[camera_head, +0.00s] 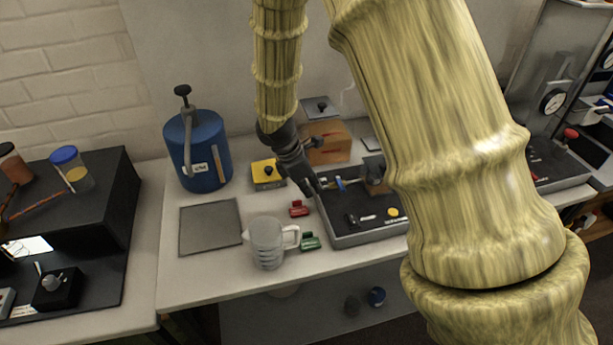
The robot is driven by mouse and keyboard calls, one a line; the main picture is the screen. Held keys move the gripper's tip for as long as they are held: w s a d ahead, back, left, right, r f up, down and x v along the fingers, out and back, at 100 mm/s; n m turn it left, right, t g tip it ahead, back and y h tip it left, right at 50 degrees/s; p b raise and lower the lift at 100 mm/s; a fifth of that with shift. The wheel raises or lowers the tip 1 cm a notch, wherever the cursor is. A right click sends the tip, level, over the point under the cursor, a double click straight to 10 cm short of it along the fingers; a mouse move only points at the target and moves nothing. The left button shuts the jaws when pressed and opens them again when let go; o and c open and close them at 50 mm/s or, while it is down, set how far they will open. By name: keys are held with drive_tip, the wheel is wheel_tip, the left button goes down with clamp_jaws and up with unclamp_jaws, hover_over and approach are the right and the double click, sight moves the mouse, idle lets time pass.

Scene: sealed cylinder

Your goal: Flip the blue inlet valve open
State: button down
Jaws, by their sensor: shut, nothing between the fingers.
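The blue inlet valve (340,184) shows as a small blue lever near the back left of a dark panel box (366,226) on the bench. Its exact angle is too small to tell. My gripper (313,190) points down and right, with its fingers shut and empty, just left of the blue lever. I cannot tell whether the fingertips touch the lever or the box edge. A yellow round knob (392,212) and a small black switch (352,219) sit on the front of the panel. My arm hides the panel's right part.
A clear measuring jug (268,243) stands front left of the panel, with red (299,208) and green (310,241) clips near it. A blue tank (198,150), a yellow button box (267,174) and an orange-brown block (327,142) stand behind. A grey mat (210,228) lies bare.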

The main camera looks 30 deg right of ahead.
sight(340, 184)
drive_tip(key=shift+s+d+f+p, duration=0.15)
drive_tip(key=shift+d+p, duration=0.1)
drive_tip(key=shift+d, duration=0.45)
drive_tip(key=shift+s+d+f+p, duration=0.15)
drive_tip(key=shift+d+p, duration=0.15)
drive_tip(key=shift+d, duration=0.35)
drive_tip(key=shift+s+d+p, duration=0.15)
drive_tip(key=shift+d+p, duration=0.1)
drive_tip(key=shift+d, duration=0.45)
drive_tip(key=shift+n, duration=0.3)
drive_tip(key=shift+s+d+r, duration=0.1)
drive_tip(key=shift+s, duration=0.15)
drive_tip(key=shift+n, duration=0.4)
